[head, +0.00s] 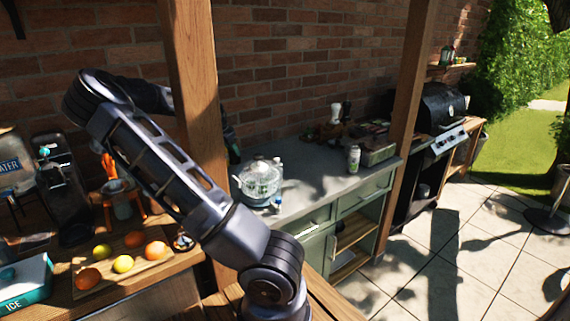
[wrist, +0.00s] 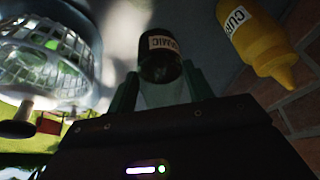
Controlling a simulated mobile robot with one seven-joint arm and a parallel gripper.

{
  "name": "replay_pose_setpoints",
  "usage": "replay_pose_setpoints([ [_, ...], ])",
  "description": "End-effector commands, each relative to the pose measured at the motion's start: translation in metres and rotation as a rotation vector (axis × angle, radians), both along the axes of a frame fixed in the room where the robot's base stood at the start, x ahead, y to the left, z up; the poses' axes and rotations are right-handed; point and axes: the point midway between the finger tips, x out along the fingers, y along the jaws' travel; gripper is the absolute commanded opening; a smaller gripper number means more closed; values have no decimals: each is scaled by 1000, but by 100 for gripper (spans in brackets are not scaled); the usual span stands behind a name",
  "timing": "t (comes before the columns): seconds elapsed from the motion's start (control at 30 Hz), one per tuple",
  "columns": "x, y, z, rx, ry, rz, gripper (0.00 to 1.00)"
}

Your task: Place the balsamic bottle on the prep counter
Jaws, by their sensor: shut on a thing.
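The balsamic bottle (wrist: 161,62) is dark, with a white label partly readable as "AMIC" in the wrist view. My gripper (wrist: 161,82) is shut on it, with a green finger on each side. In the head view, my arm reaches behind the wooden post and a dark shape (head: 232,149), my gripper or the bottle, shows just right of it. It is at the left end of the grey-topped prep counter (head: 311,187), close to the brick wall. Whether the bottle touches the counter I cannot tell.
A lidded glass vessel (head: 259,181) stands on the counter close by; it also shows in the wrist view (wrist: 45,50). A yellow bottle (wrist: 262,42) is near the wall. A pale bottle (head: 353,159) stands further right. The counter's middle is clear.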

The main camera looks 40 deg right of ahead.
Motion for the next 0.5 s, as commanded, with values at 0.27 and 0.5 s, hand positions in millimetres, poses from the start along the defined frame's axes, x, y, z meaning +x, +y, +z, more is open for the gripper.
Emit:
replay_pose_setpoints([
  [0.27,-2,-1,-32,-1,1,-2,21],
  [0.5,-1,-1,-50,0,2,-1,21],
])
